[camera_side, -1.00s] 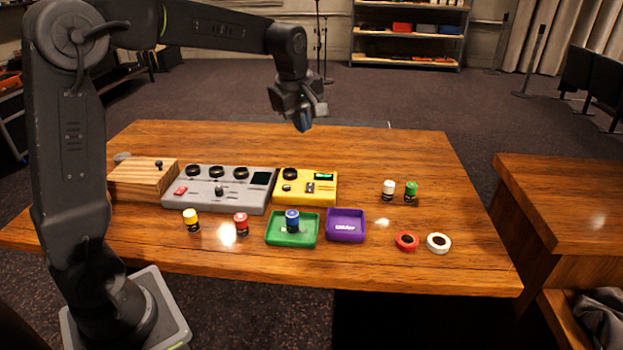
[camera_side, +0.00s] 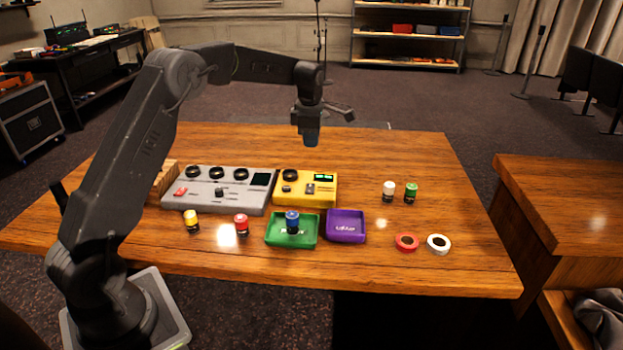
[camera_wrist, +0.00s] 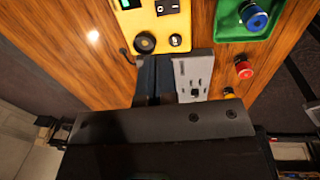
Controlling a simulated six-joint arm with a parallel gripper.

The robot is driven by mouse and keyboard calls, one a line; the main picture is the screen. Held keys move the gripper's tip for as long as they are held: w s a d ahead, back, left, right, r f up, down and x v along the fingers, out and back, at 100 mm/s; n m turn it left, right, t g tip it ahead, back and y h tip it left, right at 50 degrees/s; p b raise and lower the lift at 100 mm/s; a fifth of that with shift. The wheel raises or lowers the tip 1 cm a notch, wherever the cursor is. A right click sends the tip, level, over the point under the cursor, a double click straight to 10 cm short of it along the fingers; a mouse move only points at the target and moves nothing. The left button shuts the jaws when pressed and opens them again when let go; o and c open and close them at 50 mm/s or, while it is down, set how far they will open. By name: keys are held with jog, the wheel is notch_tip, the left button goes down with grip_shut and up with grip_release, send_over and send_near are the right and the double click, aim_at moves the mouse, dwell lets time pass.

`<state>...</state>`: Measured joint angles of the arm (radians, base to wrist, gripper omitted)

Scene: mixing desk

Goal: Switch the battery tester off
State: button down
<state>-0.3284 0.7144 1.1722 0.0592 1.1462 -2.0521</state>
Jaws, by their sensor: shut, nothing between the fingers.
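The yellow box (camera_side: 282,198) stands on the table, right of a grey box; I take it to be the battery tester. It has a black dial (camera_side: 290,174), a lit green display (camera_side: 323,177) and a small dark switch (camera_side: 310,188). In the wrist view the yellow box (camera_wrist: 182,22) is at the top, partly cut off by the frame edge, with its rocker switch (camera_wrist: 167,7) showing. My gripper (camera_side: 311,142) is shut and empty, pointing down in the air above and behind the yellow box, apart from it.
The grey box (camera_side: 240,200) has several dials and a red switch. A green tray (camera_side: 280,241) with a blue-topped jar and a purple tray (camera_side: 345,226) stand in front. Several jars and two tape rolls are around. The table's back right is clear.

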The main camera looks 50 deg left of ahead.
aim_at(311, 189)
jog(key=f, duration=0.4)
jog(key=w+f, duration=0.1)
jog(key=f, duration=0.4)
jog(key=a+f, duration=0.1)
jog(key=f, duration=0.4)
jog(key=shift+w+a, duration=0.1)
jog(key=shift+w, duration=0.05)
jog(key=shift+f, duration=0.15)
jog(key=shift+s+d, duration=0.2)
jog(key=shift+s, duration=0.05)
jog(key=shift+s+d, duration=0.3)
jog(key=shift+d, duration=0.05)
jog(key=shift+r, duration=0.3)
